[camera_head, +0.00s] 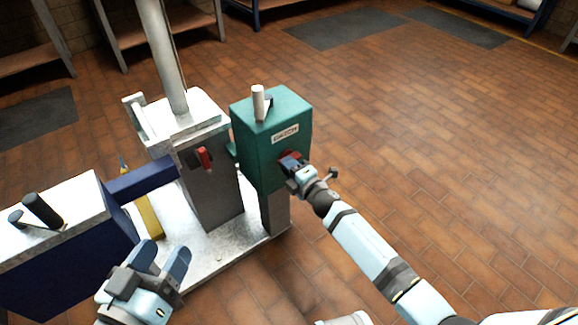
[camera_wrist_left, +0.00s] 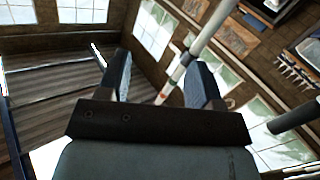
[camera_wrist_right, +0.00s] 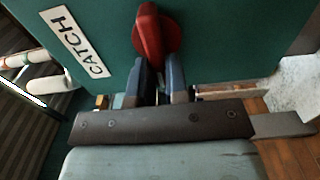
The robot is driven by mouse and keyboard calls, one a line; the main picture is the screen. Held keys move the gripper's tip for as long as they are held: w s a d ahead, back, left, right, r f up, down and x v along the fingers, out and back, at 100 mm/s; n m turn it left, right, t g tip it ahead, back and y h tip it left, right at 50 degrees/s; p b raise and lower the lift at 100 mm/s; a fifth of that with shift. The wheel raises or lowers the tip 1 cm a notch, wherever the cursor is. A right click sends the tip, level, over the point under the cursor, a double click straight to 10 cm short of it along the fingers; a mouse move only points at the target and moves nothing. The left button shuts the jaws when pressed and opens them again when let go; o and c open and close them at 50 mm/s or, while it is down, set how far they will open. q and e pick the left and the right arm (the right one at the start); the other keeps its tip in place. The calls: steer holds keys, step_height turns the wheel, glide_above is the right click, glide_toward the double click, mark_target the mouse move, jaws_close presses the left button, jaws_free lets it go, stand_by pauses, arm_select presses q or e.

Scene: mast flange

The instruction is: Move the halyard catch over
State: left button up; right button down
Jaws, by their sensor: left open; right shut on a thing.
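The halyard catch is a red lever on a round red base (camera_wrist_right: 150,35), on the face of a teal box (camera_head: 262,150) with a white label reading CATCH (camera_wrist_right: 75,42). My right gripper (camera_head: 290,162) is at that face, and its fingers are shut on the red lever, as the right wrist view shows (camera_wrist_right: 162,80). In the head view the gripper hides most of the lever. My left gripper (camera_head: 172,262) is open and empty, low at the left, apart from the fixtures. In the left wrist view its fingers (camera_wrist_left: 160,80) are spread with nothing between them.
A grey post housing (camera_head: 212,180) with a small red handle (camera_head: 205,158) and a tall mast (camera_head: 162,50) stands left of the teal box. A dark blue box with a white top (camera_head: 60,225) is at the left. Open tiled floor (camera_head: 430,150) lies to the right.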

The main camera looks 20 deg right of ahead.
steer(key=c, duration=1.1)
jaws_free()
arm_select(q)
steer(key=r+t+p, duration=0.1)
steer(key=r, duration=0.1)
steer(key=r+t+p, duration=0.1)
steer(key=r+p, duration=0.1)
steer(key=shift+a+r, duration=0.2)
steer(key=shift+r, duration=0.2)
arm_select(e)
steer(key=v, duration=1.3)
steer(key=shift+s+d, duration=0.1)
steer(key=shift+s, duration=0.3)
arm_select(q)
steer(key=shift+f, duration=0.1)
